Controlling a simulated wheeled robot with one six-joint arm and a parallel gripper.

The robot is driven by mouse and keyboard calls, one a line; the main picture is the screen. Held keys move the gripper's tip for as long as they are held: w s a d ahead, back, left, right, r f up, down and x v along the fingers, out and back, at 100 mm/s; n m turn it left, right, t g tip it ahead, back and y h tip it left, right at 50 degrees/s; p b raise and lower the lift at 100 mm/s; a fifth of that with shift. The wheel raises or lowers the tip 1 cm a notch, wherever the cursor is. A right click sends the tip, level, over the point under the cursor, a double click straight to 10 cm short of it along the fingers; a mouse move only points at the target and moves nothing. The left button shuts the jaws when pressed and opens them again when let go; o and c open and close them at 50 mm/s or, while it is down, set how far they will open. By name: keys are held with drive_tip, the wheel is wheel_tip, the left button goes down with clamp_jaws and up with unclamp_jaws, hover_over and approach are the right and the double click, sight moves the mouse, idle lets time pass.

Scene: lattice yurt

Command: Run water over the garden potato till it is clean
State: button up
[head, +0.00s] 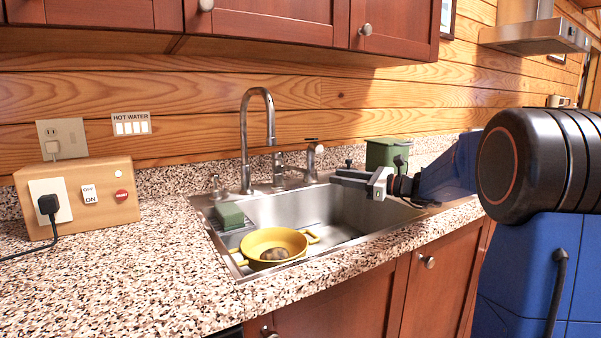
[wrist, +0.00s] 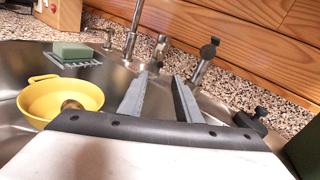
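The potato (head: 273,254) is brown and round. It lies in a yellow two-handled pan (head: 262,238) at the near left of the steel sink (head: 345,212). A tall curved faucet (head: 244,130) stands behind the sink; no water stream is visible. My gripper (head: 338,178) is over the back right of the sink, right of the pan and faucet. In the wrist view my gripper (wrist: 160,77) has its fingers apart with nothing between them, pointing towards the faucet fittings.
A dark-knobbed lever (wrist: 203,62) stands just beyond my fingertips. A green sponge (head: 230,216) sits on a rack left of the pan. A green container (head: 384,153) stands behind my gripper. A wooden switch box (head: 105,202) is on the left counter, which has free room.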

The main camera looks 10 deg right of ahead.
sight(303, 171)
drive_tip(key=x, duration=1.4)
drive_tip(key=shift+w, duration=0.15)
clamp_jaws()
